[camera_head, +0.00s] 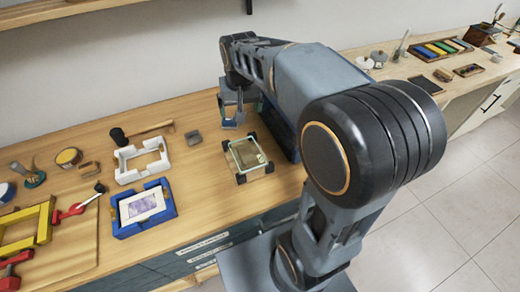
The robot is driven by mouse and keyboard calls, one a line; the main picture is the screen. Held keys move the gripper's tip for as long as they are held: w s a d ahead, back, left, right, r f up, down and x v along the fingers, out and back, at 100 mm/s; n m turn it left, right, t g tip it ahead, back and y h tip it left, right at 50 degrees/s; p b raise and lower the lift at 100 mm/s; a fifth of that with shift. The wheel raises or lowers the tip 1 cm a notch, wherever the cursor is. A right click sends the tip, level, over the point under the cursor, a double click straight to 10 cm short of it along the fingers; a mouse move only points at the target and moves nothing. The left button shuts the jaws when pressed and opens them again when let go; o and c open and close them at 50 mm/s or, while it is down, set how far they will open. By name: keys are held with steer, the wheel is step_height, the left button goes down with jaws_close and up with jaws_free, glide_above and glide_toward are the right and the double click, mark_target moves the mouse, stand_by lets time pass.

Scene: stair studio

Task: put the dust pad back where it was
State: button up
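My gripper (232,120) hangs over the back of the wooden bench, behind a glass-topped frame with black corners (246,157). The gripper is small and partly merged with the arm in this view, so I cannot tell whether its fingers are open or shut, or hold anything. A small grey block (193,137) lies on the bench left of the gripper, apart from it. A small pale piece (262,158) shows at the right side of the glass-topped frame. I cannot tell for sure which of these is the dust pad.
A white frame (128,175), a blue frame with a picture (119,226), a dark mallet (118,136) and a yellow frame (45,229) with red clamps (70,212) crowd the left. A dark upright block stands right of the glass-topped frame. Bare bench (205,190) lies between the frames.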

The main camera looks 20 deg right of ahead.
steer(key=s+f+n+t, duration=0.1)
steer(key=s+f+n, duration=0.1)
steer(key=s, duration=1.2)
steer(key=shift+s+f+t, duration=0.3)
steer(key=shift+f, duration=0.6)
